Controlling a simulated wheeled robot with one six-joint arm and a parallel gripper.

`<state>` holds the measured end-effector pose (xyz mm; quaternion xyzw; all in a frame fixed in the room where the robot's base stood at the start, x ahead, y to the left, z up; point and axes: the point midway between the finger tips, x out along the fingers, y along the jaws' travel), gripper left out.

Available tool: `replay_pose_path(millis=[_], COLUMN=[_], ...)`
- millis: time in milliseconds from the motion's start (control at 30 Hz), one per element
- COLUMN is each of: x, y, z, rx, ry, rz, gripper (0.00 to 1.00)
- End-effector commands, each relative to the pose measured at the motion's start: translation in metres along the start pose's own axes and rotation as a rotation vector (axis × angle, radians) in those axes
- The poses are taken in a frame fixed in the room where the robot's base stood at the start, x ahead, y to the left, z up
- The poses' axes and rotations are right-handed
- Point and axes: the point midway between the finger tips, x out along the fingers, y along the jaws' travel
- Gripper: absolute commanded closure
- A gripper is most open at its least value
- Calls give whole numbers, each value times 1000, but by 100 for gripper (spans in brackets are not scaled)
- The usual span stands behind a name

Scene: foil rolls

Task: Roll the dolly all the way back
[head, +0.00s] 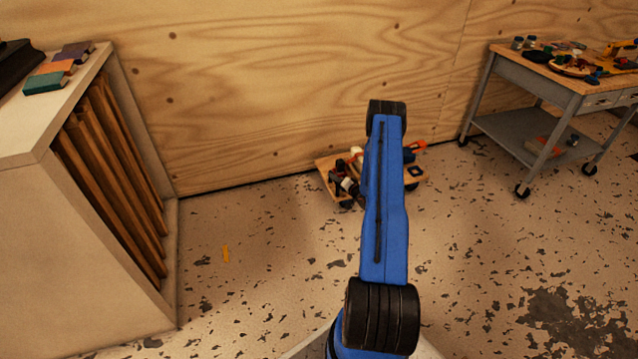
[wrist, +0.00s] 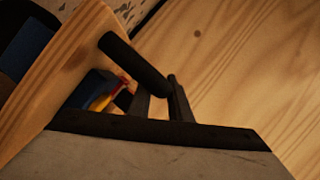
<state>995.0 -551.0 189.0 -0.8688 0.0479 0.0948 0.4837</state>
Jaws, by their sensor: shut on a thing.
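The dolly (head: 326,168) is a low wooden platform with dark wheels, loaded with bottles and small coloured items. In the head view it stands on the floor close to the plywood wall, and my blue arm hides its middle. In the wrist view its wooden side (wrist: 68,68) fills the left. A black round bar (wrist: 128,58), apparently its handle, slants down to my gripper (wrist: 162,92). The dark fingers are shut on this bar. My gripper itself is hidden behind my arm in the head view.
The plywood wall (head: 280,85) rises behind the dolly. A pale cabinet (head: 95,265) with upright boards stands at left. A grey wheeled workbench (head: 535,110) with tools stands at right.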

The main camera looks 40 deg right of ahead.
Motion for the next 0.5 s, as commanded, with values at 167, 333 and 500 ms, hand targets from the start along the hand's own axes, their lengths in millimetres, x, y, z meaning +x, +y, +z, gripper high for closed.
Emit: replay_pose_path(millis=[167, 333, 500], x=[-17, -27, -35], y=[30, 50, 63], z=[-34, -61, -79], rx=[5, 4, 5], ry=[1, -1, -1], rz=[8, 8, 7], gripper=[100, 100, 100])
